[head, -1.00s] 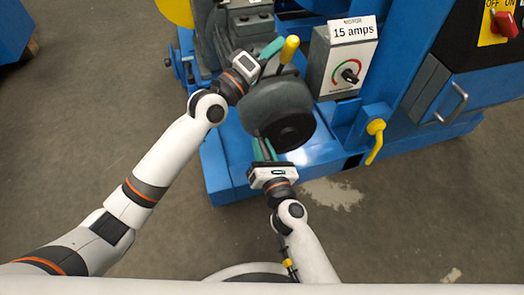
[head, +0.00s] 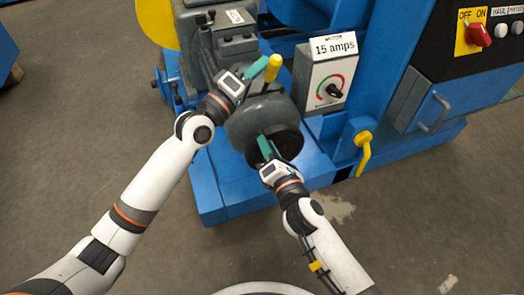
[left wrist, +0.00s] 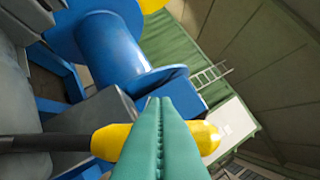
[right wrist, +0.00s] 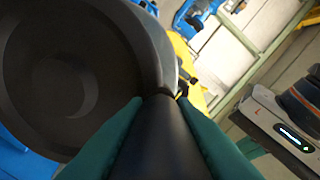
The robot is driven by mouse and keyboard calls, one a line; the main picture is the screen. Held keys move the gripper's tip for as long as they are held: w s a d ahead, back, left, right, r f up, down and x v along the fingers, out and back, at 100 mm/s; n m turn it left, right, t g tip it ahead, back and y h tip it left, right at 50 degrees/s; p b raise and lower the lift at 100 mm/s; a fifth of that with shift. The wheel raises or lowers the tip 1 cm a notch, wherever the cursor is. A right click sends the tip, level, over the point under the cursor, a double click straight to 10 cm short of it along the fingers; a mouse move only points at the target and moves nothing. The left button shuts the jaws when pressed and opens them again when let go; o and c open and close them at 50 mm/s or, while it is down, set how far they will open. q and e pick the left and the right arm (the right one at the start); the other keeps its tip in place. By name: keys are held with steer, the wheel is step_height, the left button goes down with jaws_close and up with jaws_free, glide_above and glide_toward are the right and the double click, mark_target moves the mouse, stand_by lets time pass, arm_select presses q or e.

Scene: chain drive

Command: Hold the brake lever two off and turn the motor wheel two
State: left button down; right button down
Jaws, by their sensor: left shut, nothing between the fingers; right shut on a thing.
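The brake lever with a yellow grip (head: 272,67) stands up behind the motor wheel in the head view. My left gripper (head: 258,68) is shut and empty, its teal fingers against or close beside the grip. In the left wrist view the closed fingers cross in front of the yellow grip (left wrist: 110,142); contact is not certain. The dark grey motor wheel (head: 250,122) has a black front face. My right gripper (head: 266,146) is shut on the wheel's black handle, in front of that face. The right wrist view shows the handle (right wrist: 165,138) between the fingers, beside the wheel (right wrist: 60,90).
A yellow hooked handle (head: 364,148) sticks out further right. A panel with a red OFF/ON switch (head: 478,35) is at upper right. Open floor lies in front of the blue base (head: 225,200).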

steer(key=shift+w+d+r, duration=0.25)
steer(key=shift+d, duration=0.4)
steer(key=c, duration=1.2)
jaws_free()
steer(key=shift+s, duration=0.1)
steer(key=v, duration=1.1)
steer(key=shift+s, duration=0.35)
steer(key=shift+d, duration=0.1)
